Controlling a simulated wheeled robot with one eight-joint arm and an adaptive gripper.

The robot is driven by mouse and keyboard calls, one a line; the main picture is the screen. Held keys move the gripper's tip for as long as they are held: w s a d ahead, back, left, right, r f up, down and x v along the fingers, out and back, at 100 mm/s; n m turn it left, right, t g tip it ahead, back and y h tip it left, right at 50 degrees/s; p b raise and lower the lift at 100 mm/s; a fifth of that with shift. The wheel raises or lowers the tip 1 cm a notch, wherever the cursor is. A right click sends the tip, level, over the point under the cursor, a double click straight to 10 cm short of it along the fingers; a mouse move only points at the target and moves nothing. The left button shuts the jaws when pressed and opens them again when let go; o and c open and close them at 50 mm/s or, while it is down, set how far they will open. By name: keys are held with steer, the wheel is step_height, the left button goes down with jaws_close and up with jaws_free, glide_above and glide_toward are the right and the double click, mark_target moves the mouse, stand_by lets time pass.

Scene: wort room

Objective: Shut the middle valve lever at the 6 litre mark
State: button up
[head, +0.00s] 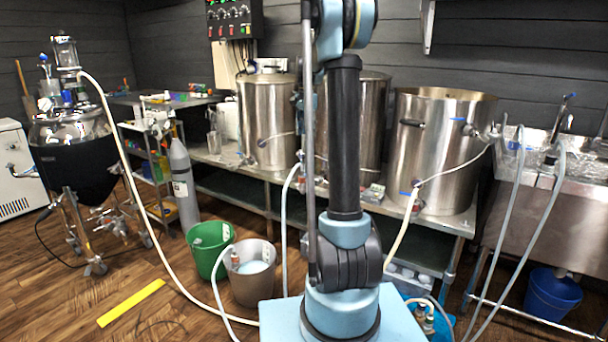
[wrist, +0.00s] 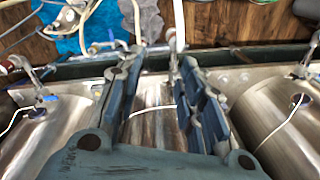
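The middle steel kettle (head: 372,125) stands on the steel bench, largely behind my arm in the head view. Its wall (wrist: 155,128) shows between my fingers in the wrist view. The middle valve lever is hidden behind my arm in the head view, and I cannot make it out in the wrist view. A pale hose (wrist: 179,25) runs away just beyond the fingertips. My gripper (wrist: 160,62) is open, its two blue fingers apart with nothing clearly held between them. I cannot read any litre mark.
Kettles stand left (head: 268,125) and right (head: 440,150) of the middle one; the right has a blue-handled valve. A grey bucket (head: 252,288) with pale liquid and a green bucket (head: 207,250) stand on the floor. Hoses hang nearby. A yellow strip (head: 131,303) marks open floor.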

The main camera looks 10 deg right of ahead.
steer(key=w+d+f+m, duration=0.15)
steer(key=w+f, duration=0.25)
steer(key=w, duration=0.4)
steer(key=w+d+f+m, duration=0.1)
steer(key=w+f+m, duration=0.25)
steer(key=w, duration=0.45)
steer(key=shift+n+g, duration=0.3)
steer(key=shift+n, duration=0.1)
step_height(320, 180, down, 18)
steer(key=shift+f, duration=0.1)
jaws_close()
